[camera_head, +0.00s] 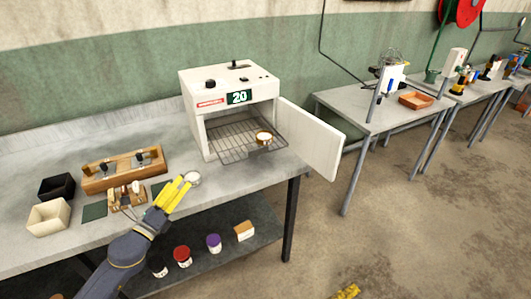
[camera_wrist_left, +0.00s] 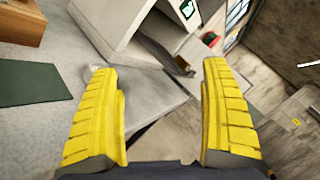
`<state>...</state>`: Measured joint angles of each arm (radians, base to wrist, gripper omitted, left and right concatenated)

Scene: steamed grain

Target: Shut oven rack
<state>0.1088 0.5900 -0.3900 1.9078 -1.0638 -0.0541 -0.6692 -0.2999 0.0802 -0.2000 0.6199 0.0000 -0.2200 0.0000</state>
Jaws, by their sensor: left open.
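The white oven (camera_head: 230,90) stands on the workbench with its door (camera_head: 312,140) swung open to the right. My right gripper (camera_head: 346,292) barely shows at the bottom edge.
A wooden rack (camera_head: 125,170), a black box (camera_head: 57,187) and a cream box (camera_head: 48,217) stand on the bench at the left. Several jars and a box sit on the lower shelf (camera_head: 205,255). Another table with an orange tray (camera_head: 415,100) stands at the right.

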